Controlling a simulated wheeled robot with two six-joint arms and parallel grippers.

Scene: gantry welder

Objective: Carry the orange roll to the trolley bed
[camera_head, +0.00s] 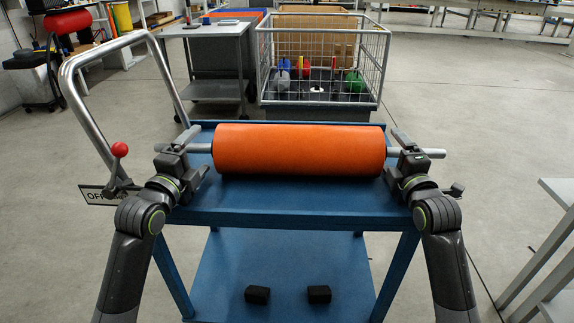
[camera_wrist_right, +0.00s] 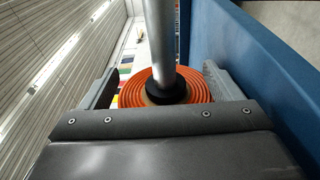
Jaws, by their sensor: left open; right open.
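The orange roll (camera_head: 298,149) lies crosswise over the blue trolley bed (camera_head: 300,217) in the head view. It looks to be resting on the bed, but its underside is hidden. A grey metal shaft (camera_head: 430,153) sticks out at both ends. My left gripper (camera_head: 181,141) is open at the left shaft end, and my right gripper (camera_head: 404,146) is open at the right one. In the right wrist view, the open jaws (camera_wrist_right: 158,85) stand either side of the shaft (camera_wrist_right: 160,40), apart from it, facing the roll's layered end (camera_wrist_right: 205,90) and black collar.
The trolley has a bent metal handle (camera_head: 70,85) at left and a lower shelf (camera_head: 285,262) with two black blocks (camera_head: 257,295). A wire cage (camera_head: 320,97) and a grey cart (camera_head: 215,88) stand behind. A grey table (camera_head: 560,188) is at right. Floor between is clear.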

